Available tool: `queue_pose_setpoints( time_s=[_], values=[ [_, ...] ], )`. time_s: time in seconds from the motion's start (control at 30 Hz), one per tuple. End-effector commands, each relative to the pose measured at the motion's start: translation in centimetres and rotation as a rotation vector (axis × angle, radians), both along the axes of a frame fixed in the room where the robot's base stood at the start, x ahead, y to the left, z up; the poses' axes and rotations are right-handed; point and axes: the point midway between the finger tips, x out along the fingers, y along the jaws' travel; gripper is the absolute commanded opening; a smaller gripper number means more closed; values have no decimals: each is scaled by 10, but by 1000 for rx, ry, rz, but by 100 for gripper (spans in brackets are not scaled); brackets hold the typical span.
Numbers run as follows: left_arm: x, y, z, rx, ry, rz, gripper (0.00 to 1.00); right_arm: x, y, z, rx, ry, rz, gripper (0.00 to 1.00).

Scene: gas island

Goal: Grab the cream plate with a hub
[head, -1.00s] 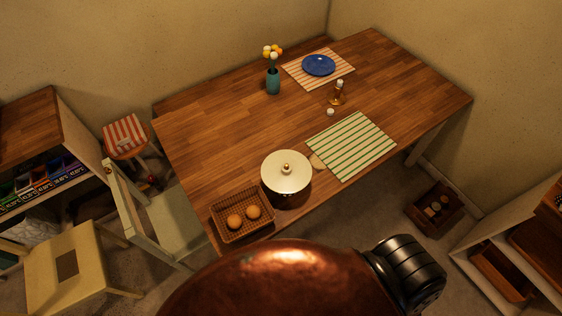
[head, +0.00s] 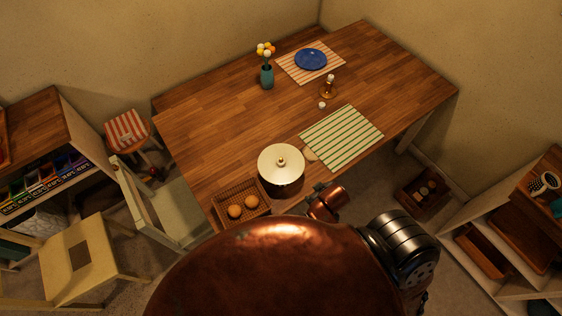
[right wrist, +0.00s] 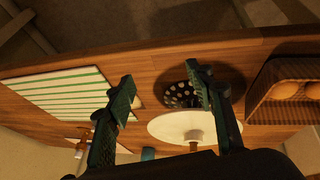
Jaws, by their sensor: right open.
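The cream plate with a hub (head: 268,160) is a round cream disc with a small knob at its centre. It rests on top of a dark round vessel (head: 284,188) near the table's front edge. In the right wrist view the cream plate (right wrist: 170,125) lies beyond the right-hand finger, with its hub low in the picture and the dark holed vessel (right wrist: 180,96) next to it. My right gripper (head: 314,190) is just right of the vessel, apart from the plate. My left gripper is not in view.
A wicker basket (head: 254,208) with two orange round things stands left of the vessel. A green-striped mat (head: 342,138) lies to the right. A vase (head: 267,77), a blue plate (head: 311,59) and a candle holder (head: 328,89) stand farther back. The table's left middle is clear.

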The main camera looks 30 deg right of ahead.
Motion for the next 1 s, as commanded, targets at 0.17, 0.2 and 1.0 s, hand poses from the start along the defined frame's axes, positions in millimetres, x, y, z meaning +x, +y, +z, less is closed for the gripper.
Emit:
queue_pose_setpoints(
  time_s=[0.17, 0.2, 1.0],
  values=[
    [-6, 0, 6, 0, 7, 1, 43, 67, -7, 68, -168, -182, 148, 49],
    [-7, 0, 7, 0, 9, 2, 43, 83, -6, 82, -211, -228, 188, 49],
    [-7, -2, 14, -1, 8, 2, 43, 196, 175, 140, 1492, 777, -2469, 49]
  ],
)
